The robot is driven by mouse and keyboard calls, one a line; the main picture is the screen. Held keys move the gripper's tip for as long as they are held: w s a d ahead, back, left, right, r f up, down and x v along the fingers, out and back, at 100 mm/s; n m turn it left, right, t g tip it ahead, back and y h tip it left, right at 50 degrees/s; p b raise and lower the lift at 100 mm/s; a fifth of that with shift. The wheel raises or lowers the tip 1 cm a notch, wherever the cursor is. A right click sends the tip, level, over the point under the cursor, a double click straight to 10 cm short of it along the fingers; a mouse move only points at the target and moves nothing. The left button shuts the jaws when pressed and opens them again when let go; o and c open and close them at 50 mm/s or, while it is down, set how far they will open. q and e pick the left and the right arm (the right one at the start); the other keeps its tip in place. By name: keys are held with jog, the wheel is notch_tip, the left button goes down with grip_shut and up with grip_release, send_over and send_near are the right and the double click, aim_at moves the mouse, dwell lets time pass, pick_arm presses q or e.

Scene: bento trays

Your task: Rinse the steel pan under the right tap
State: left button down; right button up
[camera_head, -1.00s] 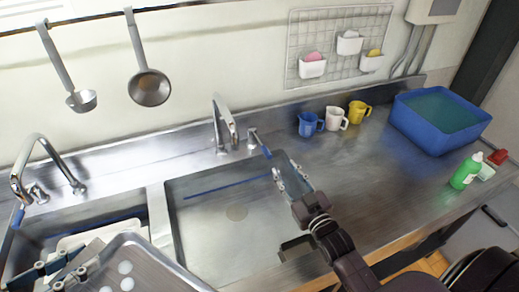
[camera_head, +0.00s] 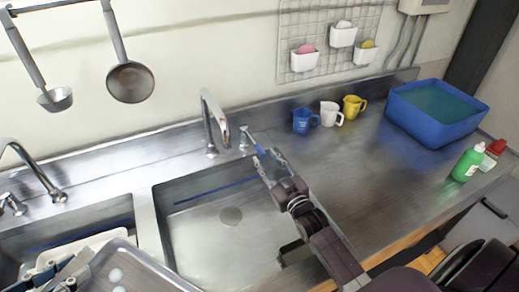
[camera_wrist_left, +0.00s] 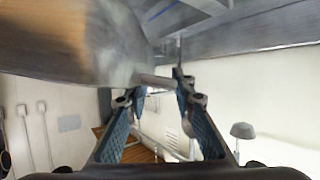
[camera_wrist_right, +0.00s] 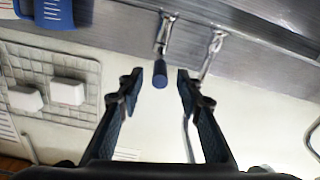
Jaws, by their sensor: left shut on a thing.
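The steel pan (camera_head: 142,266) with pale spots on it is at the lower left of the head view, above the sink area near the divider. My left gripper (camera_head: 56,277) is shut on it; the pan (camera_wrist_left: 60,45) fills the upper left of the left wrist view. The right tap (camera_head: 213,125) stands behind the right basin (camera_head: 215,240); no water stream shows. Its lever (camera_head: 250,138) has a blue end. My right gripper (camera_head: 268,165) is open and empty just short of that end. In the right wrist view the blue end (camera_wrist_right: 160,78) lies between the fingertips.
The left tap (camera_head: 30,165) stands over the left basin, which holds a white item (camera_head: 75,252). Blue (camera_head: 302,122), white (camera_head: 330,115) and yellow (camera_head: 353,106) mugs stand right of the lever. A blue tub (camera_head: 436,125) and green bottle (camera_head: 467,163) are farther right. The right counter is mostly clear.

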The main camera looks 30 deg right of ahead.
aim_at(260, 150)
jog(key=shift+w+d, duration=0.1)
jog(key=shift+w, duration=2.65)
grip_shut()
